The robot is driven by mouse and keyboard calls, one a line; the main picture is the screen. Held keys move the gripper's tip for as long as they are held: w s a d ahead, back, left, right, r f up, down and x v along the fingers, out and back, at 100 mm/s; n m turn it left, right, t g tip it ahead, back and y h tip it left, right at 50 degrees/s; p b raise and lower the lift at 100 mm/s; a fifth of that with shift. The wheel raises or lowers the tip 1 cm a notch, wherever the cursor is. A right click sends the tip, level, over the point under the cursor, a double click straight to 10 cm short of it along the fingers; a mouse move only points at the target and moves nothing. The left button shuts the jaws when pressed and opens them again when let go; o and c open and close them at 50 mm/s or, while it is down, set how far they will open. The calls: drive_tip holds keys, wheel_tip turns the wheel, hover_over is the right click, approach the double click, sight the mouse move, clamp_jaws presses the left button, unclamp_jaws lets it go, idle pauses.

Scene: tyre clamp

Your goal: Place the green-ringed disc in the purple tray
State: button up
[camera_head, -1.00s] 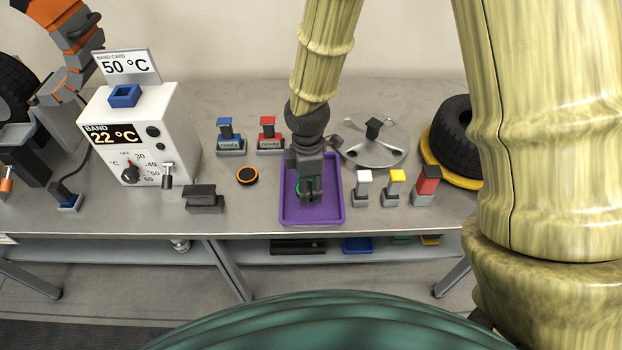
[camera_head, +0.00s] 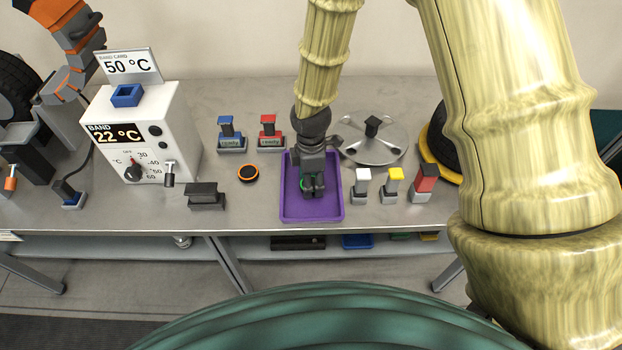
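The purple tray (camera_head: 332,213) lies flat near the front edge of the grey bench. My gripper (camera_head: 313,190) points down over the tray's middle, with its fingertips low, near the tray floor. A small green edge of the green-ringed disc (camera_head: 302,184) shows at the left side of the fingers. The rest of the disc is hidden behind them. I cannot tell whether the fingers touch the disc, or whether the disc rests on the tray floor.
An orange-ringed disc (camera_head: 248,173) lies left of the tray. White (camera_head: 362,180), yellow (camera_head: 393,181) and red (camera_head: 425,178) topped blocks stand close on its right. A round metal plate (camera_head: 374,148) is behind. Blue and red ready switches (camera_head: 269,134) stand behind left.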

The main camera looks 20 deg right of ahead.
drive_tip(key=shift+f, duration=0.1)
drive_tip(key=o, duration=1)
drive_tip(key=shift+r+b, duration=0.85)
drive_tip(key=shift+r, duration=5.25)
